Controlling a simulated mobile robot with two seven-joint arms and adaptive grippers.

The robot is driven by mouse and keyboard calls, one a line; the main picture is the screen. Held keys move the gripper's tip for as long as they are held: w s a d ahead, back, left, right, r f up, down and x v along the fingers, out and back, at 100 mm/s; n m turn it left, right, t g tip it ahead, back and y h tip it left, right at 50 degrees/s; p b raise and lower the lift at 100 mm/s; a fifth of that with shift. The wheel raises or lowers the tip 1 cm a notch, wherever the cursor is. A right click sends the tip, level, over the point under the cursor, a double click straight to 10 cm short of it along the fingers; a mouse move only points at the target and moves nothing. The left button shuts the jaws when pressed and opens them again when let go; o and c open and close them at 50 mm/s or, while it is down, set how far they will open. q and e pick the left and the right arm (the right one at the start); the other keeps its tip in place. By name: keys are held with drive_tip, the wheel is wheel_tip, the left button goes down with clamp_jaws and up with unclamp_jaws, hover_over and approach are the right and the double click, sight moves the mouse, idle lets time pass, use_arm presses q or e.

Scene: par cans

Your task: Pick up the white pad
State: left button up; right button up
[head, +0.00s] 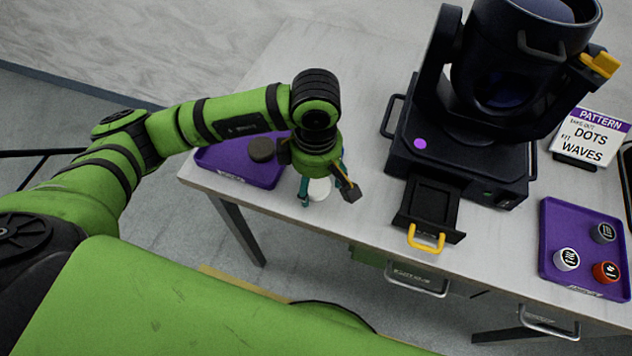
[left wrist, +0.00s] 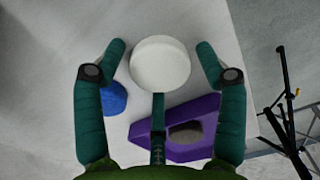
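The white pad (head: 319,189) is a round disc on the pale table near its front edge, partly hidden under my left gripper (head: 325,193) in the head view. In the left wrist view the white pad (left wrist: 160,64) lies between the spread teal fingers of my left gripper (left wrist: 160,50). Gaps show on both sides of it, and the fingers are open. I cannot tell how high the fingertips are above the table. My right gripper is not in view.
A purple tray (head: 222,166) with a dark round pad (head: 261,149) is left of the gripper. A blue round thing (left wrist: 113,98) is partly behind a finger. A black lamp fixture (head: 465,160) with an open drawer (head: 431,206) stands right. Another purple tray (head: 572,220) holds three round pieces.

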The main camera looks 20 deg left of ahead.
sight(317, 182)
use_arm(q)
drive_tip(key=c, duration=0.3)
drive_tip(key=shift+c, duration=0.2)
drive_tip(key=shift+r, duration=0.6)
wheel_tip(317, 182, up, 3)
drive_tip(key=shift+w+f+b, duration=0.1)
drive_tip(key=shift+f+b, duration=0.05)
drive_tip(key=shift+b, duration=0.35)
drive_tip(key=s+d+r, duration=0.4)
drive_tip(key=s+r, duration=0.3)
drive_tip(key=s, duration=0.4)
drive_tip(key=shift+s, duration=0.15)
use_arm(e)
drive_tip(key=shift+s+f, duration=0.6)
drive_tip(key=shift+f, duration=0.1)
